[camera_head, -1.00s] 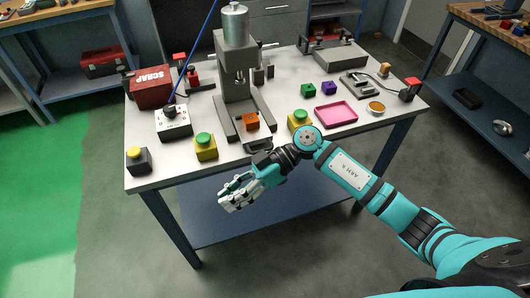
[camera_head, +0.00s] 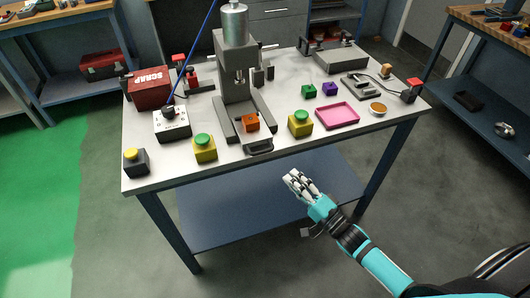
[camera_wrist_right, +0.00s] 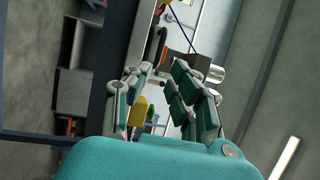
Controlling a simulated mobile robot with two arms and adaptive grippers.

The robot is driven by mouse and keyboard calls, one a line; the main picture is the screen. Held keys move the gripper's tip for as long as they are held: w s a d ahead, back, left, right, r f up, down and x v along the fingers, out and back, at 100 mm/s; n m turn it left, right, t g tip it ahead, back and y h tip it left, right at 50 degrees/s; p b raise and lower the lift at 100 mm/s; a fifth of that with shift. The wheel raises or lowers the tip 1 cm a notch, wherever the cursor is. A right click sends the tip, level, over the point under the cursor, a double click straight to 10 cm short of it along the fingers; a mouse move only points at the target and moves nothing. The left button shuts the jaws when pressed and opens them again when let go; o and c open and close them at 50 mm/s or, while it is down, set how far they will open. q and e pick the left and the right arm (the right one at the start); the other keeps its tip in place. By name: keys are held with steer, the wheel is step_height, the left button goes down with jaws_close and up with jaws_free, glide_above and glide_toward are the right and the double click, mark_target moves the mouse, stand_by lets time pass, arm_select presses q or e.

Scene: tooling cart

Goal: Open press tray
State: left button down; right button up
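The grey press (camera_head: 234,85) stands at the middle of the cart top, with a silver cylinder on top. Its low tray (camera_head: 258,138) sits at the front of its base, and a dark handle (camera_head: 259,148) shows at the cart's front edge. An orange cube (camera_head: 251,124) sits between the press's base rails. My right gripper (camera_head: 296,176) is in front of the cart, below the top's front edge and right of the handle, touching nothing. Its fingers are apart and empty, also in the right wrist view (camera_wrist_right: 163,70). My left gripper is not in view.
Two yellow boxes with green buttons (camera_head: 204,148) (camera_head: 300,123) flank the press. A red scrap bin (camera_head: 149,88) stands left. Floor before the cart is free.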

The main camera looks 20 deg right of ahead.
mark_target(265, 155)
steer(key=p+x, duration=0.1)
steer(key=x, duration=1)
steer(key=shift+w+a, duration=0.2)
steer(key=shift+w, duration=0.15)
steer(key=shift+c, duration=0.3)
jaws_close()
steer(key=shift+s, duration=0.1)
